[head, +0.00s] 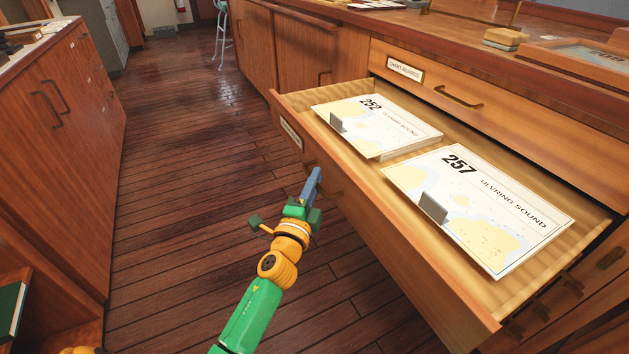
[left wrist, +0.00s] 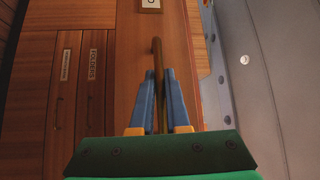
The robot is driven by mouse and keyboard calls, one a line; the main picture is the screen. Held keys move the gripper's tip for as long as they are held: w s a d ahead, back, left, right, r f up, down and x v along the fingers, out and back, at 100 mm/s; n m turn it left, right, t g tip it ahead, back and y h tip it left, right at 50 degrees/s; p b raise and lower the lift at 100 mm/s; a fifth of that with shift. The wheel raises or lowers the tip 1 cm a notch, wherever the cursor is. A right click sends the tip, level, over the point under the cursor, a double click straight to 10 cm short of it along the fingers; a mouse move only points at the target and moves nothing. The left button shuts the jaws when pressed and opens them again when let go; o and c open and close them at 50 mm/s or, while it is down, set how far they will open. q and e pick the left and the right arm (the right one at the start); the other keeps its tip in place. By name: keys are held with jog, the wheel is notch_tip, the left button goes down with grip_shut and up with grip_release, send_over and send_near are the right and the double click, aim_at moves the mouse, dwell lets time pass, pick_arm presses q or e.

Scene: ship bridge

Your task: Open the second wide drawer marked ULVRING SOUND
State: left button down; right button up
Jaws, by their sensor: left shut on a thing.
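The wide wooden drawer (head: 400,262) is pulled well out from the cabinet, below a shut top drawer. Two chart stacks lie in it: chart 252 (head: 385,135) and chart 257 (head: 500,215), both printed ULVRING SOUND. A label plate (head: 291,133) sits on the drawer's front, too slanted to read. My left gripper (head: 315,180) is at the drawer front, shut on its handle (head: 330,186). In the left wrist view the blue fingers (left wrist: 158,95) stand on both sides of the brass handle bar (left wrist: 157,55). My right gripper is not in view.
The shut top drawer (head: 500,108) has a plate and a brass handle. Several more drawers sit below at the right. A wooden cabinet (head: 75,140) stands at the left. The plank floor (head: 190,200) between is clear. A stool (head: 222,30) stands farther back.

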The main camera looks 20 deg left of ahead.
pick_arm(q)
jog(key=c, duration=0.9)
grip_release()
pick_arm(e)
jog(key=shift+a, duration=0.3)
pick_arm(q)
jog(key=s+f, duration=0.1)
jog(key=s, duration=0.6)
jog(key=shift+d, duration=0.45)
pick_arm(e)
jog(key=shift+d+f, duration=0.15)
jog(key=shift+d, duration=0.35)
